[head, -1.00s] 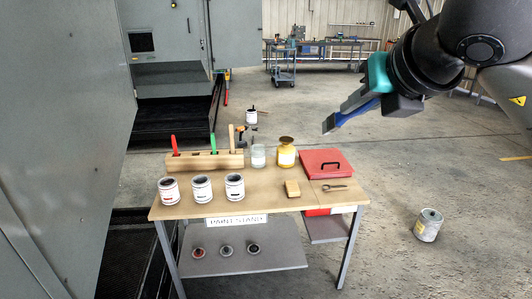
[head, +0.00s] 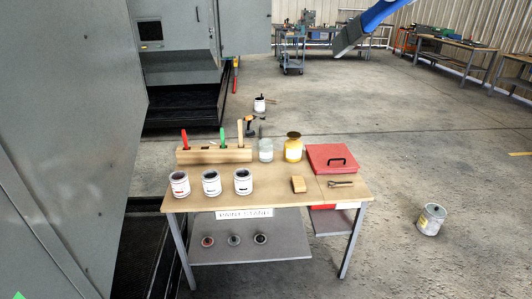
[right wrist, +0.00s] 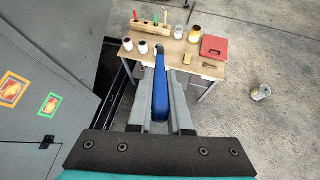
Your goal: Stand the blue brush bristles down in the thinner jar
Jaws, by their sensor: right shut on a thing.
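The blue brush shows at the top of the head view, with its blue handle (head: 380,14) cut off by the frame edge and its grey bristle end (head: 349,38) pointing down and left. My right gripper (right wrist: 160,76) is shut on the blue handle in the right wrist view, with the brush pointing away toward the table. The thinner jar appears to be the clear glass jar (head: 266,151) at the back of the table, also in the right wrist view (right wrist: 179,32). The brush is in the air, apart from the jar. My left gripper is not in view.
An amber jar (head: 293,149) stands right of the clear jar. A wooden rack (head: 210,156) with red, green and plain-handled brushes stands left. Several paint cans line the front; a red box (head: 331,158) sits right. A grey cabinet wall (head: 60,150) flanks the left.

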